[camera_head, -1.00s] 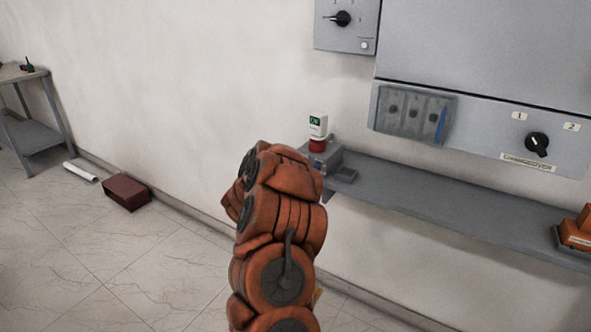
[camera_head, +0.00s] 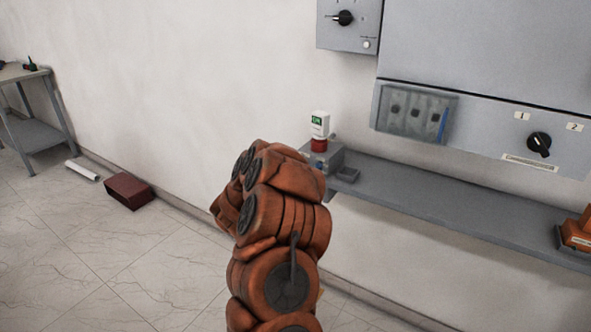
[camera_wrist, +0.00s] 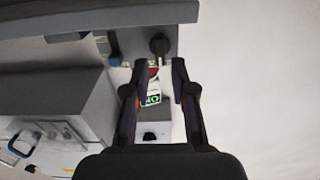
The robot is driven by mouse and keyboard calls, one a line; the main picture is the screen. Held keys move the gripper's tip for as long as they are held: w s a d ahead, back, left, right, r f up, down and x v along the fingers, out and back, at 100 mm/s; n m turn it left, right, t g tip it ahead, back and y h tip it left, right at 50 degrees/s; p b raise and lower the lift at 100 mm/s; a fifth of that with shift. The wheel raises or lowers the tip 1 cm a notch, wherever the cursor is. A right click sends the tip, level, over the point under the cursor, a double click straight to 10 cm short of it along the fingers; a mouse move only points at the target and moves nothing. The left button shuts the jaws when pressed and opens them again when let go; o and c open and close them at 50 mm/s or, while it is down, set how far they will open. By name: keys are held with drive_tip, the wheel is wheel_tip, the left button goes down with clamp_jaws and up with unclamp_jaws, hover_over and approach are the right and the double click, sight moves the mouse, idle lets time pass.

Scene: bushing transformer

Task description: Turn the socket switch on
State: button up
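The grey socket unit (camera_head: 324,158) sits at the left end of the wall shelf in the head view. A red part (camera_head: 318,145) stands on it under a white tag with a green ON label (camera_head: 319,124). In the wrist view, which looks upside down, the red part (camera_wrist: 153,72) and the tag (camera_wrist: 152,98) show between the fingers of my gripper (camera_wrist: 158,66). My gripper is open, with nothing visibly clamped. I cannot tell whether a finger touches the tag or red part. In the head view my arm hides the gripper.
A grey shelf (camera_head: 440,199) runs along the wall to the right. Above it hang a large grey cabinet (camera_head: 480,60) with a black knob (camera_head: 539,144) and a smaller box (camera_head: 347,38) with another knob. An orange object (camera_head: 577,234) stands at the shelf's right.

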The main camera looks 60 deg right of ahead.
drive_tip(key=a, duration=0.7)
drive_tip(key=shift+s, duration=0.2)
drive_tip(key=shift+r, duration=0.1)
